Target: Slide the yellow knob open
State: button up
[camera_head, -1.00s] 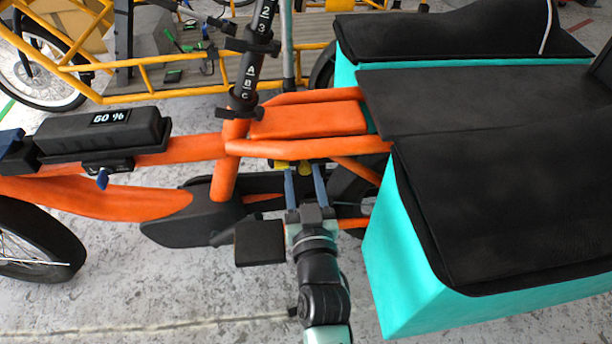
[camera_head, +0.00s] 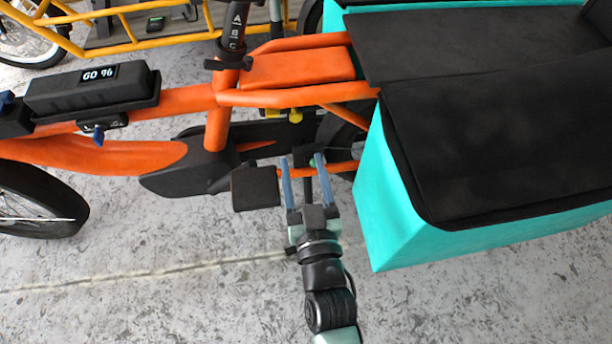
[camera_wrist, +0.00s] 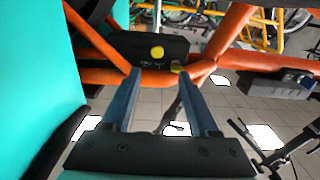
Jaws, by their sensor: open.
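A round yellow knob (camera_wrist: 157,52) shows on a dark panel (camera_wrist: 140,60) under the orange bike frame in the wrist view. A second, smaller yellow piece (camera_wrist: 177,69) lies just right of and below it. In the head view, two small yellow pieces show below the orange frame, one on the left (camera_head: 269,114) and one on the right (camera_head: 295,116); I cannot tell which is which. My gripper (camera_head: 301,158) is open, with its two blue fingers apart and nothing between them. In the head view the fingertips are below the yellow pieces, apart from them.
The orange frame tube (camera_head: 280,97) runs above the yellow pieces. A black pedal (camera_head: 255,188) is close to the left of my fingers. The turquoise cargo box (camera_head: 385,210) stands close on the right. The grey floor (camera_head: 180,270) is clear in front.

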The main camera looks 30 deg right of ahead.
jog(key=v, duration=0.3)
jog(key=shift+s+p, duration=0.1)
jog(key=shift+p, duration=0.3)
